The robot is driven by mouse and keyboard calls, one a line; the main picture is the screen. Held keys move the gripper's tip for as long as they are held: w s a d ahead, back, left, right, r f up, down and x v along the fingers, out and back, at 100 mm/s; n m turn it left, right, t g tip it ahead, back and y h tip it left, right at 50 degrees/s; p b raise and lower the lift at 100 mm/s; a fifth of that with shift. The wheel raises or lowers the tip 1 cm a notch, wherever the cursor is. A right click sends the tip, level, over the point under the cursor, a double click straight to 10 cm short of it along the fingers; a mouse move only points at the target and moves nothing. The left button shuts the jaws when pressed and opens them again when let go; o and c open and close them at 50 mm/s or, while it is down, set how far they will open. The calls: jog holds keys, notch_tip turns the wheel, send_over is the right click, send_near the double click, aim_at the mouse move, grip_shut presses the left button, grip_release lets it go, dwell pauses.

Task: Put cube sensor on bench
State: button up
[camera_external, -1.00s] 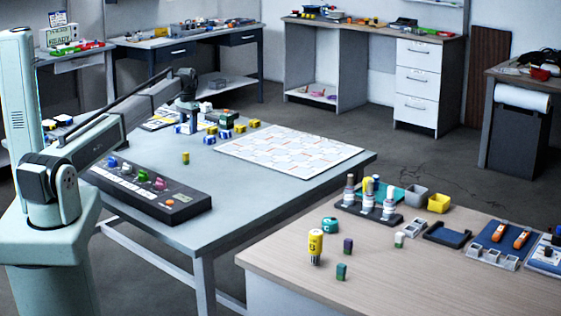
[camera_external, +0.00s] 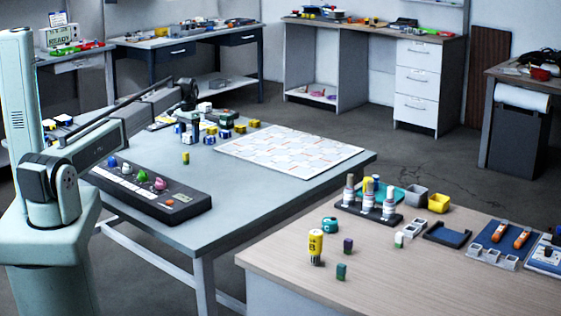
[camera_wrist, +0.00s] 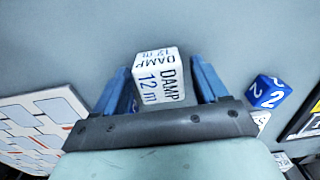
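A white cube (camera_wrist: 158,80) marked "DAMP 12 m" lies between the two blue fingers of my gripper (camera_wrist: 160,80) in the wrist view. It sits slightly turned, and a narrow gap seems to show by the right finger. I cannot tell whether the fingers grip it. In the external view the end of my arm (camera_external: 187,92) is over the far part of the grey table (camera_external: 255,190); its fingers are too small to make out among the cubes there. A wooden-topped bench (camera_external: 420,275) stands at the front right.
A blue cube (camera_wrist: 268,92) marked 2 is right of the right finger. A white patterned board (camera_external: 290,150) and a dark control panel (camera_external: 150,190) lie on the grey table. The wooden bench holds a yellow bottle (camera_external: 316,248), small blocks and trays; its front is clear.

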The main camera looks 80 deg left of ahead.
aim_at(189, 133)
jog(key=shift+o, duration=0.3)
jog(key=shift+r, duration=0.1)
notch_tip(189, 133, up, 12)
dwell(0.5)
